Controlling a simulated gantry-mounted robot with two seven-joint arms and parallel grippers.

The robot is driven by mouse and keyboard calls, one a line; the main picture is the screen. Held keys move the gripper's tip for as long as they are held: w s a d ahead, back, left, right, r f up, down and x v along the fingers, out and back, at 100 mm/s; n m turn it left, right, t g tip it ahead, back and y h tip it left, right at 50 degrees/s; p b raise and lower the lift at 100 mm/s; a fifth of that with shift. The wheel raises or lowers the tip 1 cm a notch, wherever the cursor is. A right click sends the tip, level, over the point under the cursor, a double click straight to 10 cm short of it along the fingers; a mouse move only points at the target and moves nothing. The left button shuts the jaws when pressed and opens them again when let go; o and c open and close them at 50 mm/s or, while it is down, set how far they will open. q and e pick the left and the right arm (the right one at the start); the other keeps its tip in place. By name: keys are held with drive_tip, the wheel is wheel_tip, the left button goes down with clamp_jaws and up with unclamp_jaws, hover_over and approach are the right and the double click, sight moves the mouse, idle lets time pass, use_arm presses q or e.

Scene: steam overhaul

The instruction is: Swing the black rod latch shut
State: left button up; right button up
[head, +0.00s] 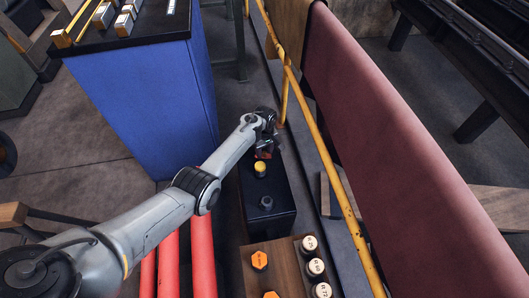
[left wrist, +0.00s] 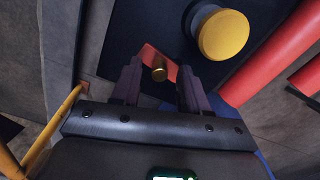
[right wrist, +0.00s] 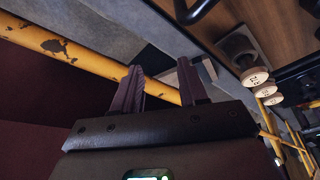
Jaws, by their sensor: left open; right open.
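I cannot make out with certainty which part is the black rod latch. A curved black rod (right wrist: 198,10) shows at the top edge of the right wrist view, by a wooden panel. My left gripper (head: 263,152) is over the far end of a black box (head: 278,222), close to a yellow button (head: 260,169). In the left wrist view, its open fingers (left wrist: 156,85) stand around or just above a small red lever with a brass knob (left wrist: 159,72); contact is unclear. My right gripper (right wrist: 165,85) is open and empty, near a yellow rail, and outside the head view.
A yellow pipe rail (head: 325,150) and a dark red panel (head: 400,130) run along the right. A blue cabinet (head: 150,100) stands at the left, with red pipes (head: 203,255) below it. A wooden panel (head: 285,259) carries orange knobs and white round labels.

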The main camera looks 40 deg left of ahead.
use_arm(q)
clamp_jaws()
idle(0.3)
drive_tip(key=m+p, duration=0.2)
drive_tip(key=shift+s+d+r+m+p, duration=0.2)
drive_tip(key=shift+s+m+p, duration=0.1)
drive_tip(key=shift+p, duration=0.1)
drive_tip(key=m+p, duration=0.2)
drive_tip(key=shift+s+d+m, duration=0.1)
drive_tip(key=shift+s+m, duration=0.2)
drive_tip(key=m, duration=0.1)
drive_tip(key=s+m+p, duration=0.1)
drive_tip(key=m, duration=0.1)
drive_tip(key=shift+f+m+p, duration=0.1)
drive_tip(key=shift+m+p, duration=0.2)
drive_tip(key=shift+s+f+m+p, duration=0.15)
drive_tip(key=shift+m+p, duration=0.1)
drive_tip(key=shift+m, duration=0.45)
drive_tip(key=shift+s+r+m+p, duration=0.1)
drive_tip(key=shift+s+m+p, duration=0.1)
drive_tip(key=shift+m, duration=0.5)
